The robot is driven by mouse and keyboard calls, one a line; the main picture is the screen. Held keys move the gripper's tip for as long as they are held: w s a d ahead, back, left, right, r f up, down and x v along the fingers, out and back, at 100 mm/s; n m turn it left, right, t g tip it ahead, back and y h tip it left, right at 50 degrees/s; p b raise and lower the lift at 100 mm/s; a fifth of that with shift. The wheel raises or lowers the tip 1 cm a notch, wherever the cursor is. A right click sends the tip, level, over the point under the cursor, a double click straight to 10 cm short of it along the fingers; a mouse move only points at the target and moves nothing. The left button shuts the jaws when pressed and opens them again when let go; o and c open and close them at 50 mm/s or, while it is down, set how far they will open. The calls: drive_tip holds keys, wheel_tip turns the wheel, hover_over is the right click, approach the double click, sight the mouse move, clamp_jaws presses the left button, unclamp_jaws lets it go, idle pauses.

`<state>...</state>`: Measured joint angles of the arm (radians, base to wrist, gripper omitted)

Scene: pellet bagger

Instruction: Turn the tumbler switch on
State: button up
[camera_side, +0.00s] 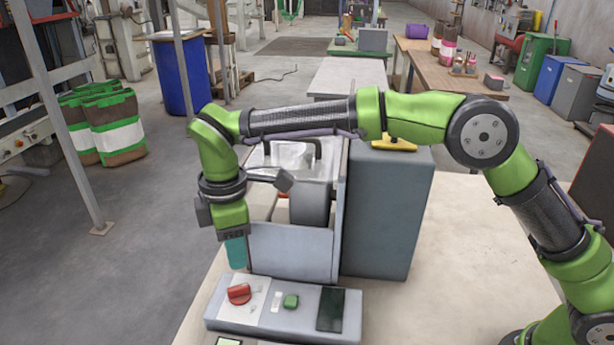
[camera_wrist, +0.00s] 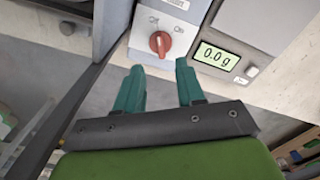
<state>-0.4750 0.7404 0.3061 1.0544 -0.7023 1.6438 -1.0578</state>
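A red turn knob (camera_side: 239,293) sits on a white plate at the left of the grey control panel (camera_side: 230,320). My gripper (camera_side: 236,253) hangs above and behind the panel, apart from the knob. In the wrist view my gripper (camera_wrist: 159,82) has two teal fingers apart with nothing between them, and the knob lies beyond their tips.
A green button (camera_side: 290,301) and a dark screen (camera_side: 330,308) are on the same panel. A display (camera_wrist: 216,56) reading 0.0 g is right of the knob in the wrist view. A grey machine housing (camera_side: 293,250) and a tall grey box (camera_side: 386,215) stand behind the panel.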

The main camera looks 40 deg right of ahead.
sight(241, 286)
wheel_tip(241, 286, down, 9)
drive_tip(key=shift+f, duration=0.1)
idle(0.3)
clamp_jaws()
